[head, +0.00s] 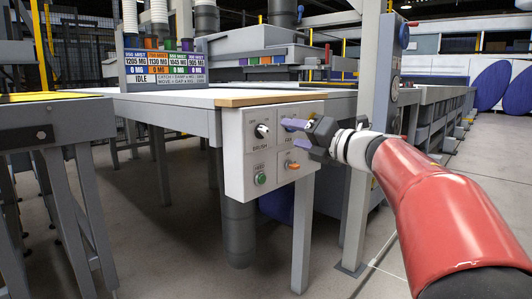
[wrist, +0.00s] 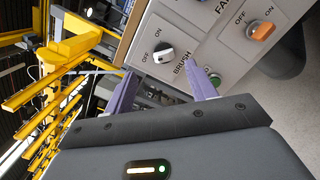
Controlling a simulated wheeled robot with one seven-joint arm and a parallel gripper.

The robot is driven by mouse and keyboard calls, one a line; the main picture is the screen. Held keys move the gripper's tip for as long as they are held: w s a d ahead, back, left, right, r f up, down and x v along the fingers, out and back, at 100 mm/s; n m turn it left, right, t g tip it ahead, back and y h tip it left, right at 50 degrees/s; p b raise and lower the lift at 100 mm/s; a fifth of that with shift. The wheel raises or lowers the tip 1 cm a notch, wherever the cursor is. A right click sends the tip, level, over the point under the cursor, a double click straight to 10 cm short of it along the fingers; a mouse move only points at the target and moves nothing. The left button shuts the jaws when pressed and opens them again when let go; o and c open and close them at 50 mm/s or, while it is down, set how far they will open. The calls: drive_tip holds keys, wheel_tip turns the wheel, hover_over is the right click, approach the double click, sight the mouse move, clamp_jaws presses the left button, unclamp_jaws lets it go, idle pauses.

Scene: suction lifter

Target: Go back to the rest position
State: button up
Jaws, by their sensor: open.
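My gripper (head: 289,124) is in front of the grey control panel (head: 236,150), at the end of my red arm. In the wrist view its two purple fingers (wrist: 163,76) are spread apart with nothing between them. The white BRUSH knob (head: 262,131) is left of the gripper in the head view; in the wrist view this knob (wrist: 164,54) shows just beyond the fingertips, apparently clear of them.
The panel hangs on the front of a grey table (head: 170,105) with a wooden edge strip (head: 265,99). A sign board (head: 165,62) stands on the table. A grey post (head: 362,130) rises behind my gripper. Another grey bench (head: 45,130) is at left. Open floor (head: 470,200) lies at right.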

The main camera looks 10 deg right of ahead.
drive_tip(key=s+d+r+m+t+h+p, duration=0.4)
drive_tip(key=m+h, duration=0.4)
drive_tip(key=m, duration=0.5)
drive_tip(key=s+f+m+g+h+p, duration=0.25)
drive_tip(key=s+f+m+h, duration=0.2)
drive_tip(key=m, duration=0.45)
drive_tip(key=s+a+f+m+g+y+p, duration=0.1)
drive_tip(key=s+a+f+m+g, duration=0.3)
drive_tip(key=s+f, duration=0.5)
drive_tip(key=s+a+f+m+g+y+p, duration=0.1)
drive_tip(key=s+a+f+m+g+p, duration=0.2)
drive_tip(key=s+f, duration=0.7)
drive_tip(key=s+a+m+g, duration=0.2)
drive_tip(key=s+m+g, duration=0.1)
drive_tip(key=m+g, duration=0.1)
drive_tip(key=shift+s+f, duration=0.2)
drive_tip(key=shift+s, duration=0.2)
drive_tip(key=shift+w+y, duration=0.1)
drive_tip(key=shift+y, duration=0.15)
